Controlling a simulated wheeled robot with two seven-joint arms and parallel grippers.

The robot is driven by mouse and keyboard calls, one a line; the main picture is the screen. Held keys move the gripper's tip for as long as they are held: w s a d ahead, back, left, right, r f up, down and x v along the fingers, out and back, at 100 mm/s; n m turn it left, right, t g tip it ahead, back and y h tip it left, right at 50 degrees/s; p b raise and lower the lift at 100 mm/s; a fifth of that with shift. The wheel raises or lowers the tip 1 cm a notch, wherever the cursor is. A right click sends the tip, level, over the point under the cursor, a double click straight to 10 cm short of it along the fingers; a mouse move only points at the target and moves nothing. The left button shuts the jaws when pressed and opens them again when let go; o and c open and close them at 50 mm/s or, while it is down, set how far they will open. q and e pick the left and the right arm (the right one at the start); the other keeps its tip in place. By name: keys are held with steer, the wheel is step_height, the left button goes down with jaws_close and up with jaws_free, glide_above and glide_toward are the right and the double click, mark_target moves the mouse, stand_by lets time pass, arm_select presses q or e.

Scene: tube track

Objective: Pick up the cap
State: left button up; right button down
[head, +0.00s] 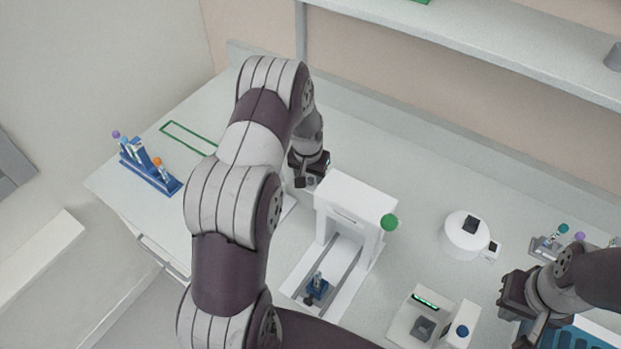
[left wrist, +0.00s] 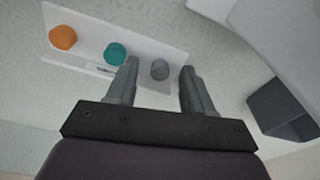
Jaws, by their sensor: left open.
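A white plate (left wrist: 88,27) in the left wrist view carries three round caps in a row: an orange cap (left wrist: 62,37), a teal cap (left wrist: 115,54) and a grey cap (left wrist: 159,69). My left gripper (left wrist: 158,66) is open, and the grey cap shows between its fingertips. I cannot tell how far the cap lies below them. The teal cap is just left of the left finger. In the head view my left gripper (head: 307,182) is over the bench, and my arm hides most of the plate and the caps. My right gripper (head: 522,305) is at the lower right, its jaws unclear.
A white frame-shaped device (head: 355,203) with a green knob (head: 389,222) stands close right of my left gripper. A blue rack (head: 150,177) with tubes stands at the left. A round white device (head: 465,237) and a small device with a display (head: 417,317) stand to the right.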

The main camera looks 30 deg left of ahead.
arm_select(q)
steer(key=shift+s+d+r, duration=0.1)
steer(key=shift+s, duration=0.05)
steer(key=c, duration=0.6)
steer(key=shift+c, duration=1.4)
steer(key=shift+r, duration=0.1)
